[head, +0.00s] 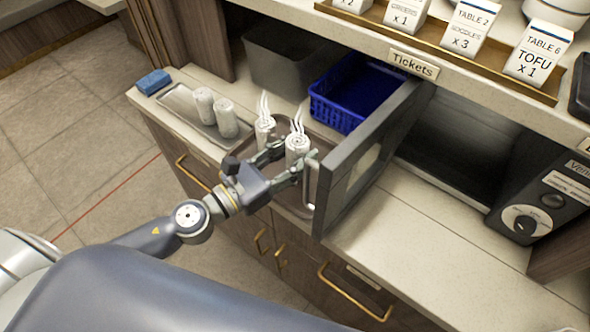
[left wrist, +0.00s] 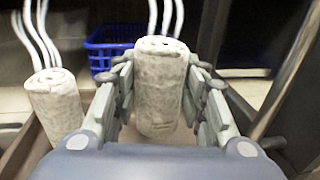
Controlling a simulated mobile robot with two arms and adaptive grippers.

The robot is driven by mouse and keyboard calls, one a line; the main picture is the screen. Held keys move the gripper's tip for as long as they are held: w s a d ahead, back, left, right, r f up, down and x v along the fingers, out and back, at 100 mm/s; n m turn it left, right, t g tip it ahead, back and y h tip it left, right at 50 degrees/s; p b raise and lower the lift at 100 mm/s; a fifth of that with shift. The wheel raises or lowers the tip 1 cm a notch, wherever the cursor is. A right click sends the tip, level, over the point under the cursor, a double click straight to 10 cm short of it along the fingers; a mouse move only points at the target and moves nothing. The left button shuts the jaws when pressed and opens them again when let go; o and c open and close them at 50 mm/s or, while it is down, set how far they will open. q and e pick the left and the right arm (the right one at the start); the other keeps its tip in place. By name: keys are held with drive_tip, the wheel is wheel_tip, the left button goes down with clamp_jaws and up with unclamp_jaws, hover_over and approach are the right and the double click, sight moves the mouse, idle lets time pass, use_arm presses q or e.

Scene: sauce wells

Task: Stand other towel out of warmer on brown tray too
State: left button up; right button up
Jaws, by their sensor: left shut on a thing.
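My left gripper (head: 292,163) is shut on a white rolled towel (head: 298,146), with steam marks rising from it. The held towel is upright between the fingers in the left wrist view (left wrist: 160,90). Another steaming towel (head: 265,128) stands upright on the brown tray (head: 291,203), just left of the held one; it also shows in the left wrist view (left wrist: 55,103). The held towel is over the brown tray; I cannot tell whether its base touches it. The warmer (head: 450,135) is at the right with its door (head: 350,170) swung open beside my gripper. My right gripper is not in view.
A metal tray (head: 180,100) with two towels (head: 215,111) without steam lies at the left, near a blue sponge (head: 153,82). A blue basket (head: 345,92) and a grey bin (head: 285,62) stand behind. The counter (head: 420,245) in front of the warmer is clear.

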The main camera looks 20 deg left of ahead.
use_arm(q)
wheel_tip(320, 180, down, 4)
drive_tip(key=shift+f+b, duration=0.1)
drive_tip(key=shift+b, duration=1.15)
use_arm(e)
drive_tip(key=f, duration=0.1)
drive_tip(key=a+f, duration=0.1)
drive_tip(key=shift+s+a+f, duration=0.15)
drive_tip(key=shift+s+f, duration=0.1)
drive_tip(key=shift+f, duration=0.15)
use_arm(q)
drive_tip(key=o, duration=0.6)
drive_tip(key=shift+f, duration=0.1)
drive_tip(key=o, duration=0.5)
drive_tip(key=shift+c, duration=0.2)
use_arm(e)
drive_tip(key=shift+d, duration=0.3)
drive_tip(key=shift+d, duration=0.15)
